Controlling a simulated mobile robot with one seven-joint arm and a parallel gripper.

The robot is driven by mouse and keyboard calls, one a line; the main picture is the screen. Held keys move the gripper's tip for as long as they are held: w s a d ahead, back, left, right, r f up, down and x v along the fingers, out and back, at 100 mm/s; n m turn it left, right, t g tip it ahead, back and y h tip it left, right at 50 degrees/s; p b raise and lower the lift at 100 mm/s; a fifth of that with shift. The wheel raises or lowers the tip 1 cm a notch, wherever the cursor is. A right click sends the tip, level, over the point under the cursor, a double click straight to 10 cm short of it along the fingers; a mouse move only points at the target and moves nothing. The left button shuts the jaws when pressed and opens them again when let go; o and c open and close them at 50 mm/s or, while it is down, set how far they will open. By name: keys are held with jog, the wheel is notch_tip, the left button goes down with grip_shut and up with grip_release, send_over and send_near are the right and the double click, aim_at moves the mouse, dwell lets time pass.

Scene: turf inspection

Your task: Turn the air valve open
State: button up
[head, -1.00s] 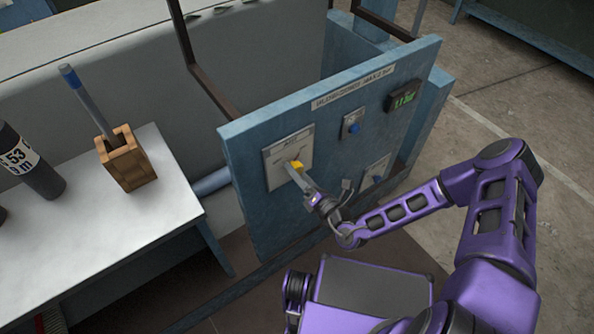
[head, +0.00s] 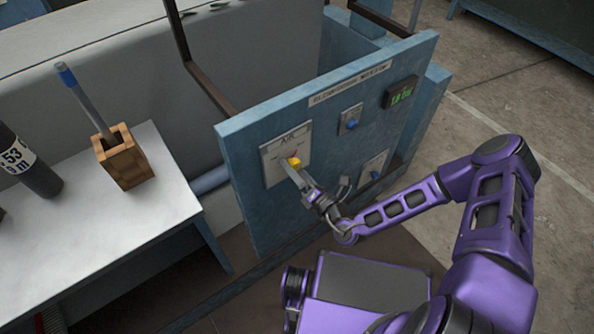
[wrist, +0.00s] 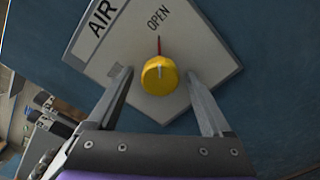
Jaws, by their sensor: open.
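The air valve is a yellow knob (wrist: 159,76) on a pale plate (wrist: 205,60) marked AIR and OPEN. In the wrist view a thin red mark shows at the knob's edge on the side of the word OPEN. The plate (head: 272,165) is on the left part of the blue upright panel, and the yellow knob (head: 294,162) also shows in the head view. My gripper (wrist: 160,78) is open, with one finger on each side of the knob and gaps visible between fingers and knob.
The blue panel (head: 245,205) also carries a blue button (head: 352,124), a lower plate with another blue knob (head: 375,173) and a green-lit display (head: 400,93). A white table (head: 90,245) at left holds a wooden block (head: 124,160) with a rod and a dark cylinder (head: 30,165).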

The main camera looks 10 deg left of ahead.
jog(key=v, duration=1.7)
jog(key=shift+s, duration=0.2)
jog(key=shift+d, duration=0.15)
